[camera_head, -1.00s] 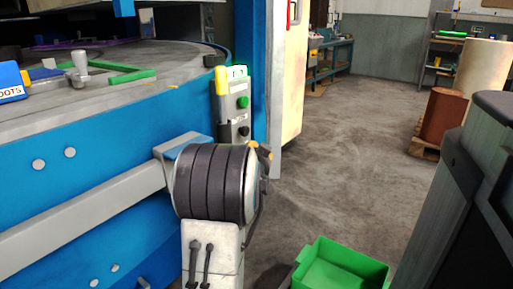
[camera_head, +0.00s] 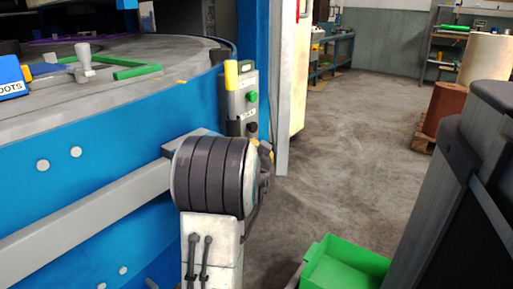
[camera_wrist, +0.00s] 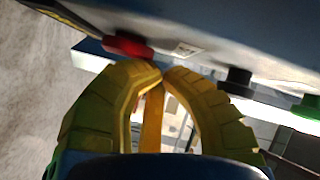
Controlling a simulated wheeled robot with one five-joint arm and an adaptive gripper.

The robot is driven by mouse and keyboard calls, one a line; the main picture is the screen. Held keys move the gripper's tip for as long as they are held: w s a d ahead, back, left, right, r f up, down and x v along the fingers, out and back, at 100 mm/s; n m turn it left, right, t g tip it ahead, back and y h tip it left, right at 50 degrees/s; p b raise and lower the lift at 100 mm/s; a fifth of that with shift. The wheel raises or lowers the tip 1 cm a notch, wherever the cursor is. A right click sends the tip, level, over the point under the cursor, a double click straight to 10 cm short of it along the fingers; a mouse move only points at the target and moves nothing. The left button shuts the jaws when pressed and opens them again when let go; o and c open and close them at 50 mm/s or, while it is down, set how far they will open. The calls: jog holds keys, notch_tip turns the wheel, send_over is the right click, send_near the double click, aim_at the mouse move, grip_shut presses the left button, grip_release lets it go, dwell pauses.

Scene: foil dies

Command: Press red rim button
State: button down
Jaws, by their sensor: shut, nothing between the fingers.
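The red button (camera_wrist: 127,44) is a round cap on a grey control box, seen at the upper left of the wrist view. My gripper (camera_wrist: 160,76) has yellow fingers that meet at the tips, with nothing held. The tips lie just below and right of the red button in that picture; I cannot tell if they touch the box. A black button (camera_wrist: 238,80) and a green button (camera_wrist: 308,105) sit further right. In the head view the control box (camera_head: 240,105) stands beside the blue machine, and my arm hides its lower part and the red button.
The round blue machine (camera_head: 120,130) fills the left, with a green frame (camera_head: 138,72) on top. A green bin (camera_head: 340,268) stands on the floor at the lower right. Grey floor (camera_head: 350,150) is open beyond. A brown drum (camera_head: 446,105) stands further right.

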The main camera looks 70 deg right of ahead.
jog(key=shift+w+a, duration=0.15)
jog(key=shift+w, duration=0.2)
jog(key=v, duration=1.2)
jog(key=shift+s, duration=0.35)
jog(key=shift+s, duration=0.1)
dwell(0.5)
